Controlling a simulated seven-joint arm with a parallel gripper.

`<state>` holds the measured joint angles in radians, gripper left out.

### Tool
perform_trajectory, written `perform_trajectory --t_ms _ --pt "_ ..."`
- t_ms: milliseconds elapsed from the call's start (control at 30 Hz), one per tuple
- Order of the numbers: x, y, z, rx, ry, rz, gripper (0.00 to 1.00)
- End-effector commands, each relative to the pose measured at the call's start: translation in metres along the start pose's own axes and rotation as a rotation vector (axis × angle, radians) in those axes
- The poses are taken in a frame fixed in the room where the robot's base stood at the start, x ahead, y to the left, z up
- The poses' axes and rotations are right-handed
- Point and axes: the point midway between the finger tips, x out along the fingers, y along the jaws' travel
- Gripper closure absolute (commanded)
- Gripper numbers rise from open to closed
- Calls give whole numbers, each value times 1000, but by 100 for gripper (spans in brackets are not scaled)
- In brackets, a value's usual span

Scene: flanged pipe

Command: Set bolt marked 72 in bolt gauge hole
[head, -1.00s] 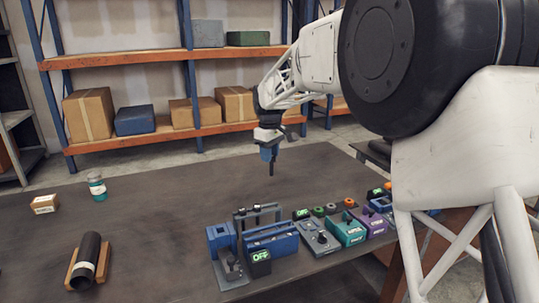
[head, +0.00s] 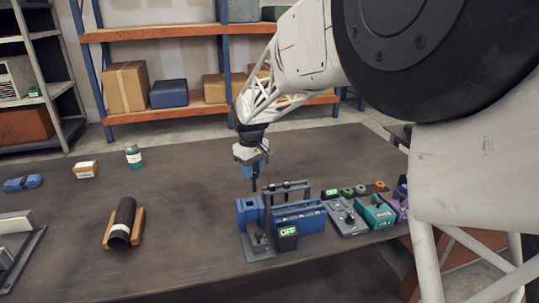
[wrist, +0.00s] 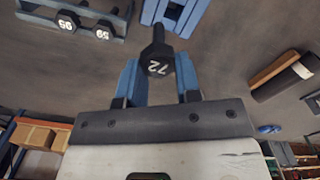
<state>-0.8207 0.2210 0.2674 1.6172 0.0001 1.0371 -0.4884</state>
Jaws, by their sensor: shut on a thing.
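The bolt marked 72 (wrist: 158,58) is between the blue fingers of my gripper (head: 253,174). The wrist view shows its dark hex head and white number, with the shank pointing away. In the head view the bolt (head: 254,186) hangs below the fingertips, roughly upright, and looks above the table. My gripper is just behind a blue block with a square opening (head: 249,211). A blue slotted piece (wrist: 172,14) is beyond the bolt in the wrist view. I cannot tell which opening is the bolt gauge hole.
A long blue box (head: 300,217) and an OFF display (head: 287,231) stand close by. A dark pipe on a wooden cradle (head: 124,222) lies left. Table between is clear.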

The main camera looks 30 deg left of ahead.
Motion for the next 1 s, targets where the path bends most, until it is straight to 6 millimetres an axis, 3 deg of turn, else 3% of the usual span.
perform_trajectory --t_ms 100,233,1000 --pt "6 -15 -1 -2 0 0 96" --pt "8 -21 -2 0 0 0 96" --pt "9 -21 -1 0 0 0 96"
